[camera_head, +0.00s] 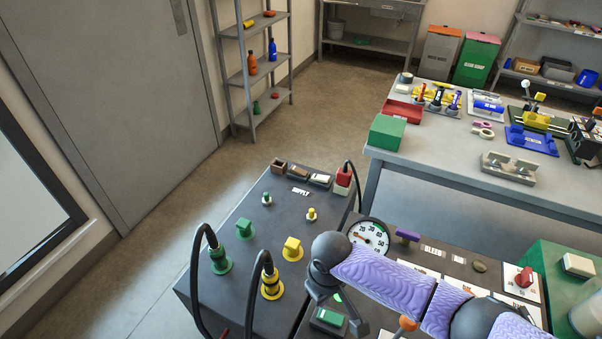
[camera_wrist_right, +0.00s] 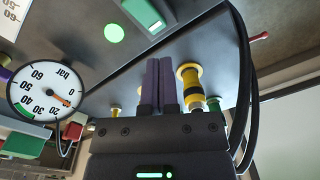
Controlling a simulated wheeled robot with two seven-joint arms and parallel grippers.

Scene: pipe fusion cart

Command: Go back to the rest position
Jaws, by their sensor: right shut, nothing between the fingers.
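My right arm comes in from the lower right in the head view, in a purple sleeve. Its dark gripper (camera_head: 338,305) is over the dark control panel of the cart (camera_head: 215,290), just below the round pressure gauge (camera_head: 368,238). In the right wrist view the two fingers (camera_wrist_right: 160,65) lie together, shut and empty. A yellow and black connector (camera_wrist_right: 190,85) stands beside them, seemingly apart from them. The gauge (camera_wrist_right: 48,93) also shows at the left of that view. My left gripper is not in view.
Black hoses loop up from the green connector (camera_head: 220,258) and yellow connector (camera_head: 271,284). A grey worktable (camera_head: 450,165) with a green box (camera_head: 387,132) and tools stands behind right. A shelf (camera_head: 240,75) stands at the back. Floor is clear between shelf and cart.

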